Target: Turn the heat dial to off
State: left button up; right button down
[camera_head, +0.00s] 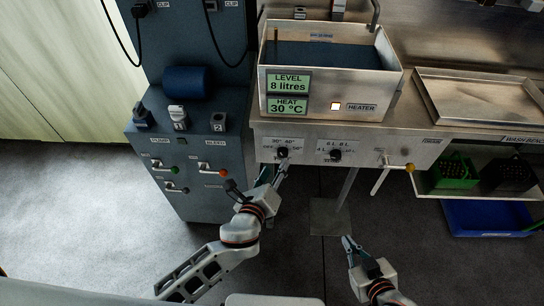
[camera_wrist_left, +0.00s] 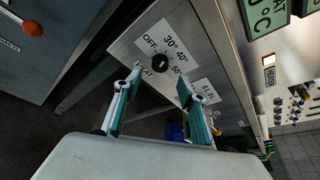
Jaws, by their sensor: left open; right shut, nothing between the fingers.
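The heat dial (camera_head: 282,152) is a small black knob on the left of the steel front panel, below the tank. In the left wrist view the dial (camera_wrist_left: 160,63) has a pale mark, with OFF, 30°, 40° and 50° printed around it. I cannot tell surely which label the mark points to. My left gripper (camera_head: 277,173) is open just below the dial. In the left wrist view its fingertips (camera_wrist_left: 159,78) are spread to either side of the dial, with no visible contact. My right gripper (camera_head: 349,242) is shut and empty, low and right of the dial.
A second black dial (camera_head: 335,154) sits right of the heat dial, then a yellow-tipped lever (camera_head: 408,168). The tank (camera_head: 330,75) above reads HEAT 30 °C. A blue-grey cabinet (camera_head: 185,200) with red and green handles stands close on the left. Green and black crates sit at right.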

aim_at(282, 155)
pick_arm(q)
jog(key=b+x, duration=0.1)
jog(key=x, duration=0.6)
jog(key=shift+f, duration=0.1)
jog(key=c, duration=1.1)
